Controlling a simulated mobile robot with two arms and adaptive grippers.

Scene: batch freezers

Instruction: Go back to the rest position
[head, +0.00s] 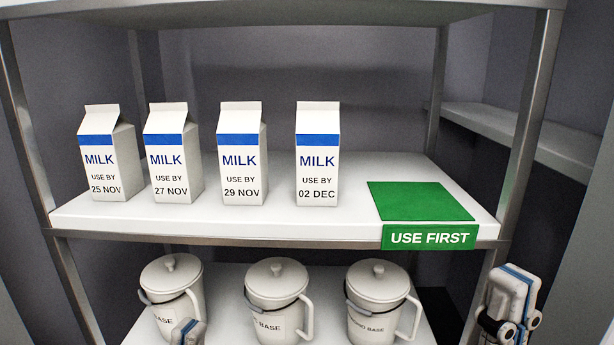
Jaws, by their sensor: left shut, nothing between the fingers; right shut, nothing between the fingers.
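My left gripper (187,332) shows only a small piece at the bottom edge of the head view, in front of the leftmost jug. It is shut and empty. My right gripper (509,300) is at the lower right, below the shelf level and in front of the right shelf post. It is shut and empty. Neither gripper touches a carton. Milk cartons stand upright in a row on the middle shelf (345,228): 25 NOV (110,155), 27 NOV (172,155), 29 NOV (241,155) and 02 DEC (317,155).
A bare green mat (420,201) with a USE FIRST sign (430,237) lies at the shelf's right end. Lidded jugs (172,290) (278,297) (379,297) stand on the lower shelf. Metal posts frame the rack. A side shelf (540,135) is at the right.

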